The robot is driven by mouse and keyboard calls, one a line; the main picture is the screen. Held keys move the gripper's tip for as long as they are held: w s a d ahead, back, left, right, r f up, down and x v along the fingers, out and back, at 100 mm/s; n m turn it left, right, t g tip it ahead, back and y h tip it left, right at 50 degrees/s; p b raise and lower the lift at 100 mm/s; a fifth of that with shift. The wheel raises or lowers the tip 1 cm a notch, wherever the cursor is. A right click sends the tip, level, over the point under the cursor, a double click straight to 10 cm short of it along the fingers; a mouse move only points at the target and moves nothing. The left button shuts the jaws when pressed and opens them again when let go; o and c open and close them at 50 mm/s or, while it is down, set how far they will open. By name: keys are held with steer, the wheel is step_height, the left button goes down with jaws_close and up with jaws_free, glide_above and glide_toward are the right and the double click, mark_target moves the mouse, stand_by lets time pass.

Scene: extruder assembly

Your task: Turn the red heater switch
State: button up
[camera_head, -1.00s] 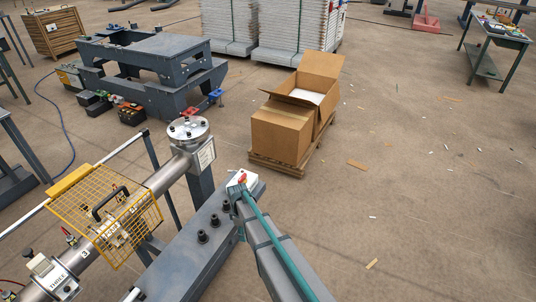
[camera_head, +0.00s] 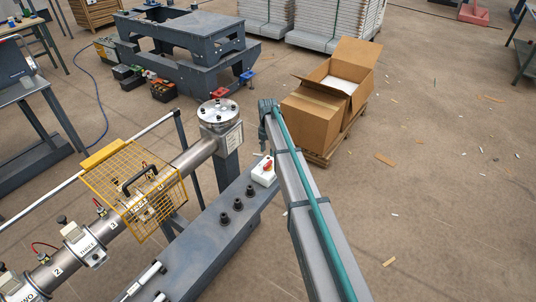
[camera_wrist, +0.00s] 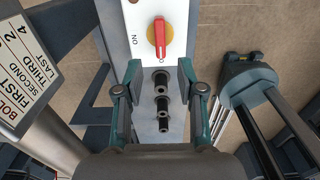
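The red heater switch (camera_head: 267,165) sits on a white box (camera_head: 262,178) at the end of the grey beam. In the wrist view, its red knob (camera_wrist: 159,34) is on a round yellow plate, roughly upright in the picture, at top centre. My gripper (camera_wrist: 159,72) is open and empty. Its two fingers are apart, with the knob just beyond the tips and centred between them; no contact shows. In the head view my arm stands to the right of the switch, and I cannot make out the fingers there.
Several black bolts (camera_head: 237,203) stand on the beam (camera_head: 210,245) beside the switch. A steel barrel with a flange (camera_head: 217,112) and a yellow mesh guard (camera_head: 130,190) lie left. Cardboard boxes (camera_head: 308,120) stand behind. A lettered plate (camera_wrist: 15,65) is at left in the wrist view.

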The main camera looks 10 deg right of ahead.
mark_target(268, 163)
steer(key=shift+f+b, duration=1.45)
steer(key=shift+f, duration=2.55)
jaws_close()
